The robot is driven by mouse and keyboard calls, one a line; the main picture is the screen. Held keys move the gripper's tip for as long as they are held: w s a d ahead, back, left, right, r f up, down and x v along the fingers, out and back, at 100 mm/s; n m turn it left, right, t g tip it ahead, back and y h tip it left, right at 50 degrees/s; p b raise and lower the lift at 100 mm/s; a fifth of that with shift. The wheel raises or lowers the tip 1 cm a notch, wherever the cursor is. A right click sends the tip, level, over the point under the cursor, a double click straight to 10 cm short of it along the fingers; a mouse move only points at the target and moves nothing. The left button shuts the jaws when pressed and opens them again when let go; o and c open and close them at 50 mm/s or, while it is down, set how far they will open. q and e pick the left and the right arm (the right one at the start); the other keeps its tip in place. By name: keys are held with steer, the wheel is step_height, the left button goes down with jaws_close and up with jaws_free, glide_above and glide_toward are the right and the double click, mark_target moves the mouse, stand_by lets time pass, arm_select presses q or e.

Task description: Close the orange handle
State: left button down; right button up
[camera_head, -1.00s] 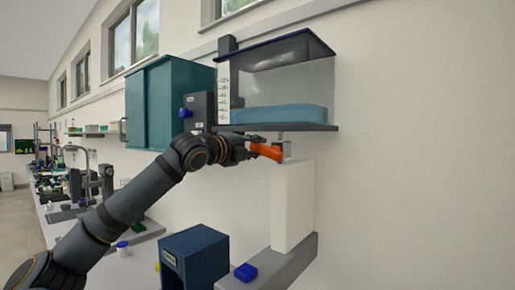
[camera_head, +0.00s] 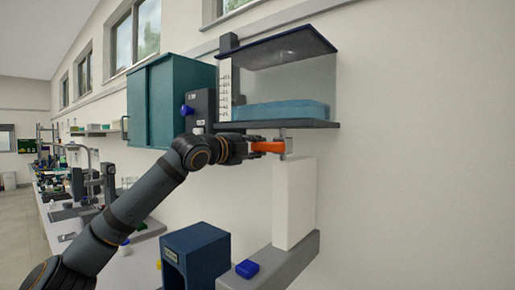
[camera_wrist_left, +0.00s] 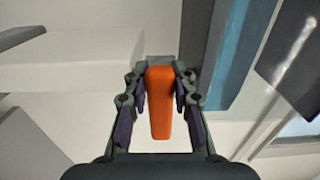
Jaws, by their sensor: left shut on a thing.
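The orange handle (camera_head: 267,147) sits under the shelf of the clear water tank (camera_head: 280,85), by a small grey fitting (camera_head: 288,142). It lies about level in the head view. My left gripper (camera_head: 252,147) is shut on it, coming from the left. In the left wrist view the orange handle (camera_wrist_left: 159,100) lies lengthwise between the two fingers (camera_wrist_left: 159,88), its far end at a grey block. My right gripper is in neither view.
A white block (camera_head: 294,205) stands below the handle on a grey ledge (camera_head: 290,258). A teal cabinet (camera_head: 165,100) hangs to the left. The wall at right is bare.

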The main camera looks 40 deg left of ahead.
arm_select(q)
steer(key=shift+f, duration=0.15)
steer(key=c, duration=1.1)
jaws_free()
steer(key=shift+s+a+r, duration=0.1)
steer(key=shift+a+r, duration=0.25)
steer(key=shift+a, duration=0.05)
steer(key=shift+r, duration=0.3)
steer(key=r, duration=0.5)
steer(key=d+r, duration=0.1)
steer(key=r, duration=0.2)
steer(key=shift+a+r, duration=0.15)
steer(key=shift+r, duration=0.25)
